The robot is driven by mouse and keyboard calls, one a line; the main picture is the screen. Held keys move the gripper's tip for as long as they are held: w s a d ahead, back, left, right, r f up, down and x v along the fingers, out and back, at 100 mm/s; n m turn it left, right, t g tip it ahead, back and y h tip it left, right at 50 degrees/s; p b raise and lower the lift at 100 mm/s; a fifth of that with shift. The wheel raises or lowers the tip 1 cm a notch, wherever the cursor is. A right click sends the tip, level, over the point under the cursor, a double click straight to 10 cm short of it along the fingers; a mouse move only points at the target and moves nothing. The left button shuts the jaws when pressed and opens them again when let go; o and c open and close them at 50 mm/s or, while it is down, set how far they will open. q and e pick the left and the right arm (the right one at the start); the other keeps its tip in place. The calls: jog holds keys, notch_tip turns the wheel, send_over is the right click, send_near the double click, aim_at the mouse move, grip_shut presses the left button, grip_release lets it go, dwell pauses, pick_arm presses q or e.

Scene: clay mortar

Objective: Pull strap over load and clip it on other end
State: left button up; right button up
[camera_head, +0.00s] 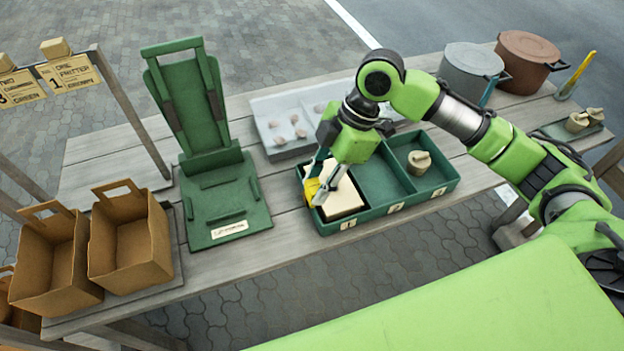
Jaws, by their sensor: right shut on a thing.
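My right gripper (322,192) reaches down into the left compartment, labelled 1, of a green divided tray (405,207). It is shut at the left side of a cream block (343,201), with yellow showing at the fingertips. The gripper hides part of the block, and I cannot tell whether the block is lifted off the tray floor. My left gripper is not in view. I make out no strap or clip.
A green stand (225,207) with a tall back stands left of the tray. Two brown bags (130,240) are at the table's left end. A rounded beige piece (419,162) sits in the right compartment. A grey pot (470,70) and brown pot (527,58) stand far right.

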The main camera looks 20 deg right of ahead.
jog(key=s+r+p, duration=0.5)
jog(key=s+r, duration=0.1)
jog(key=r, duration=0.1)
jog(key=shift+s+a+r, duration=0.2)
jog(key=shift+s+a, duration=0.2)
dwell(0.7)
jog(key=shift+w, duration=0.1)
